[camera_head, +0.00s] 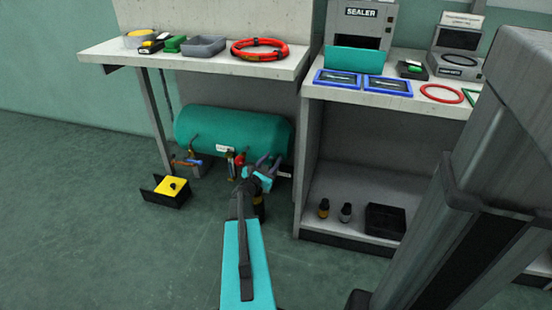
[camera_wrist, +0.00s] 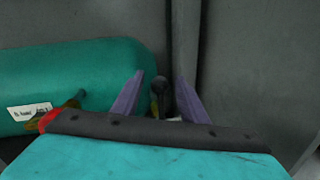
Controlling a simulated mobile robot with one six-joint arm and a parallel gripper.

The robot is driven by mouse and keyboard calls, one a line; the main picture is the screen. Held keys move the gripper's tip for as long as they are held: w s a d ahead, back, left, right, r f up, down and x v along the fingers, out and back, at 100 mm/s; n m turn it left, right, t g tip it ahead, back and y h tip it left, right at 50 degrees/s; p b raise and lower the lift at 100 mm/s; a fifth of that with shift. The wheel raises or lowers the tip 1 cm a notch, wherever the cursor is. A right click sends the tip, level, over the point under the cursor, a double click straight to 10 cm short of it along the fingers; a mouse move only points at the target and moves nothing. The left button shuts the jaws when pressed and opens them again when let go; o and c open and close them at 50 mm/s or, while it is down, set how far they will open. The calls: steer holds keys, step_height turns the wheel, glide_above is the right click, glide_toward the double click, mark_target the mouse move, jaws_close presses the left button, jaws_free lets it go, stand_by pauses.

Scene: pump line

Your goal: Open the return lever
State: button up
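A teal tank (camera_head: 235,135) lies under the left bench, and it also fills the left of the wrist view (camera_wrist: 75,75). Small fittings with red parts (camera_head: 239,159) and an orange-and-blue handle (camera_head: 188,162) sit along its front. My gripper (camera_head: 270,161) is at the tank's right end. In the wrist view its two purple fingers (camera_wrist: 160,78) are apart, with a dark rounded part (camera_wrist: 161,88) showing between them. Whether the fingers touch it, and whether it is the return lever, I cannot tell. A red part (camera_wrist: 48,120) is partly hidden by the gripper body.
A grey cabinet (camera_head: 310,165) stands close to the right of my gripper, with bottles (camera_head: 323,209) and a black bin (camera_head: 385,220) on its low shelf. The bench (camera_head: 200,62) overhangs the tank.

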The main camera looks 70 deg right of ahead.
steer(key=shift+s+d+b, duration=0.2)
steer(key=shift+d+b, duration=0.05)
steer(key=shift+d, duration=0.85)
steer(key=shift+s+d+b, duration=0.15)
steer(key=shift+d+b, duration=0.05)
steer(key=shift+d, duration=0.9)
